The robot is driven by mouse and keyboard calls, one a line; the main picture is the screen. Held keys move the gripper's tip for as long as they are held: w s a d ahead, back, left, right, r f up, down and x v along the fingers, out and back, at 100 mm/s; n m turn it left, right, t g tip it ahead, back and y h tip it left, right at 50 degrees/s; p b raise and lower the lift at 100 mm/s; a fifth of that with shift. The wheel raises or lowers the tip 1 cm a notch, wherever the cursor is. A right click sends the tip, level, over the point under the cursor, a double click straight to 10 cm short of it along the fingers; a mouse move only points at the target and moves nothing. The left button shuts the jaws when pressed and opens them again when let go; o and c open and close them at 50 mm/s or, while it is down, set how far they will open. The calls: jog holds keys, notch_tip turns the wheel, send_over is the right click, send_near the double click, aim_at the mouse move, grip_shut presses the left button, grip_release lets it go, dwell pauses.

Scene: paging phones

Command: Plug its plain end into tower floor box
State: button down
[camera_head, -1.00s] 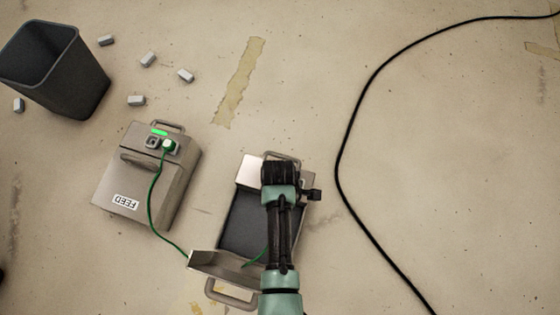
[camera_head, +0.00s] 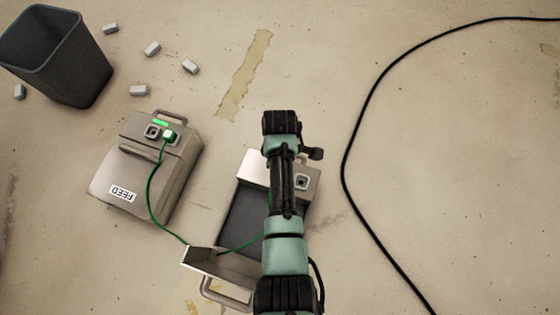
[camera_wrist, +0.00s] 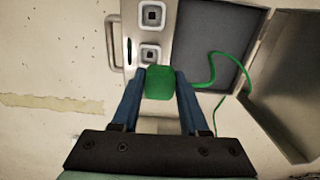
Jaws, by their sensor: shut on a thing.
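My gripper (camera_wrist: 160,86) is shut on a green plug (camera_wrist: 161,90), with a blue finger on each side of it. A green cable (camera_wrist: 215,72) runs from near the plug into the open box. That box, the tower floor box by its look (camera_head: 225,225), has its lid open and a dark recess; its panel carries two square sockets in the wrist view, one near (camera_wrist: 150,53) and one farther (camera_wrist: 152,13). The plug appears just short of the near socket; contact cannot be told. In the head view my arm hides the plug and part of the panel.
A box marked FEED (camera_head: 112,180) stands to the left, with the cable's other end (camera_head: 170,135) in its socket and a green light lit. A dark bin (camera_head: 60,70) and several small grey blocks (camera_head: 190,67) lie beyond. A black cable (camera_head: 345,165) curves across the right floor.

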jog(key=shift+w+a+b, duration=0.1)
jog(key=shift+w+b, duration=0.5)
jog(key=shift+w, duration=0.5)
jog(key=shift+f+b, duration=3.35)
jog(key=shift+f, duration=1.3)
jog(key=shift+f, duration=0.4)
jog(key=shift+c, duration=1.7)
grip_release()
notch_tip(320, 180, up, 13)
jog(key=p, duration=0.8)
jog(key=shift+p, duration=0.4)
